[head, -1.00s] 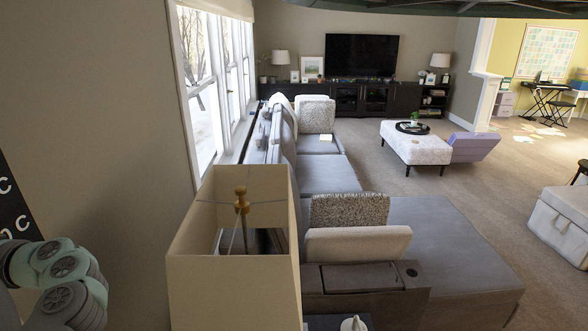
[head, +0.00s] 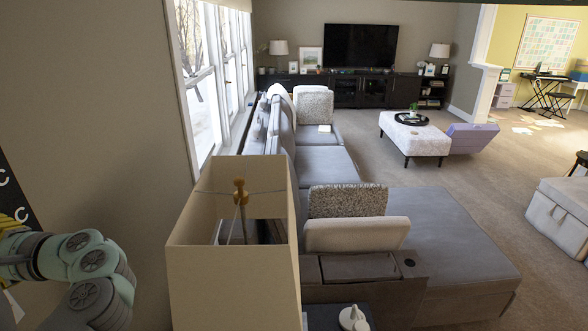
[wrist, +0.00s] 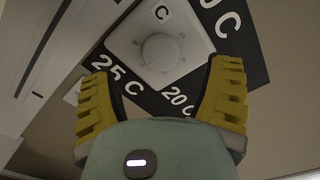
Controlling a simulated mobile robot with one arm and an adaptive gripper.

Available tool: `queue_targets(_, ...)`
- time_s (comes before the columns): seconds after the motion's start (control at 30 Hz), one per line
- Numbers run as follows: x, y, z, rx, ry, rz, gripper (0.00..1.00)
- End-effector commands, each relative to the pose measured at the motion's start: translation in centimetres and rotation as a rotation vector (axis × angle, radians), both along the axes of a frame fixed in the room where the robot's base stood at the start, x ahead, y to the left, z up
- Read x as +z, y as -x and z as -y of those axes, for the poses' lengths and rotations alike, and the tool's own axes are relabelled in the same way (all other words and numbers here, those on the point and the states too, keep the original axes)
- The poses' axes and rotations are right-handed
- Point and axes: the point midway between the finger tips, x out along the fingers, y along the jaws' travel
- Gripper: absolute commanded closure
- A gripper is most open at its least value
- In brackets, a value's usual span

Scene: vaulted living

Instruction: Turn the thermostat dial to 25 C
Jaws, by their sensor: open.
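The thermostat dial (wrist: 159,50) is a round grey-white knob on a pale square plate (wrist: 186,22). The plate sits on a black wall panel (wrist: 248,52) with white labels, including "25 C" at lower left of the dial and "20 C" below it. Where the dial points is too faint to tell. My gripper (wrist: 167,72) is open, its yellow fingers on either side of the lower panel, with the dial between and beyond them. No contact with the dial shows. In the head view, part of the panel (head: 14,192) shows at the left edge, partly hidden by my arm.
A lampshade (head: 232,285) stands close to the right of my arm. A grey sofa (head: 440,235) lies beyond it. A pale window-like frame (wrist: 40,50) shows left of the panel in the wrist view.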

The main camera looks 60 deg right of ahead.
Motion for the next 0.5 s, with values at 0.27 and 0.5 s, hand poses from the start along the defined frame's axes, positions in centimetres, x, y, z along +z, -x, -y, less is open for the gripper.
queue_targets(0.27,-0.2,2.5,2.3,-0.013,0.007,-0.003,0.21)
queue_targets(0.5,-0.1,4.3,3.5,-0.011,0.004,-0.002,0.21)
